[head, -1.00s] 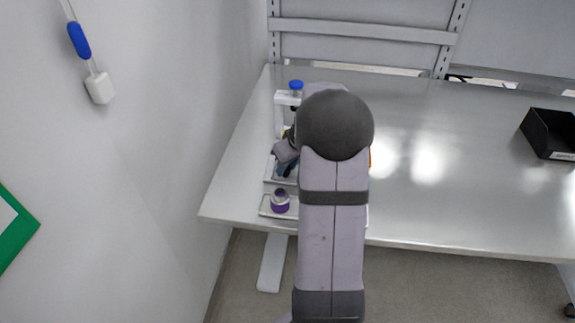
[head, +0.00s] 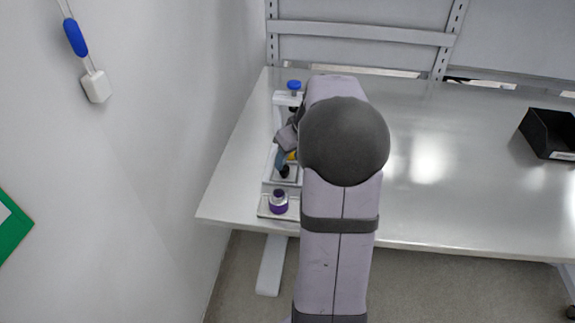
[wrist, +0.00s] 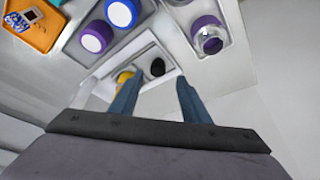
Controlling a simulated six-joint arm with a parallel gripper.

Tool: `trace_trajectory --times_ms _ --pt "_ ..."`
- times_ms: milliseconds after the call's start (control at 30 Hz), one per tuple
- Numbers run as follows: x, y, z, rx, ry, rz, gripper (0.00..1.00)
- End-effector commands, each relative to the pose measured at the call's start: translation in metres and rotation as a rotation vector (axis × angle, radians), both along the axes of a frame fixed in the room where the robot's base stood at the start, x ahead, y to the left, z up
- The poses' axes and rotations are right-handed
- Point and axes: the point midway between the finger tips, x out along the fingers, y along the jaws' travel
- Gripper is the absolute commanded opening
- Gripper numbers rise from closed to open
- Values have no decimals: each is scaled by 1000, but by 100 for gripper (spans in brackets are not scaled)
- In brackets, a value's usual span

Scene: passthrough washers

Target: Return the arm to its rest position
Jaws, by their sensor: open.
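My gripper (wrist: 157,92) is open and empty, its two blue fingers spread in the wrist view. In the head view, part of my gripper (head: 281,158) shows beside the white stand (head: 288,99) at the table's left end, and my arm hides much of that area. In the wrist view, a small white tray (wrist: 172,78) lies beyond the fingertips, with a yellow thing (wrist: 124,76) and a black thing (wrist: 157,67) in it. I cannot tell how far the fingers are above it.
A purple jar (head: 278,203) stands on a plate at the table's front left. A blue cap (head: 294,86) tops the stand. The wrist view shows an orange tray (wrist: 44,37). A black bin (head: 548,134) sits far right. The middle of the steel table (head: 455,190) is clear.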

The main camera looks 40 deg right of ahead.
Motion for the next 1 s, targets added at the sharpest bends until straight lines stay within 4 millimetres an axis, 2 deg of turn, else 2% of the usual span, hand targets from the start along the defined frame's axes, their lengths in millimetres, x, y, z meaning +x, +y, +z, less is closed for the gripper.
trace_trajectory --times_ms 200,667,833,1000 --pt "-5 0 12 0 0 -1 43" --pt "-6 1 12 1 1 -2 43" --pt "-9 14 12 3 18 -45 43" --pt "-20 47 7 7 45 -163 43"
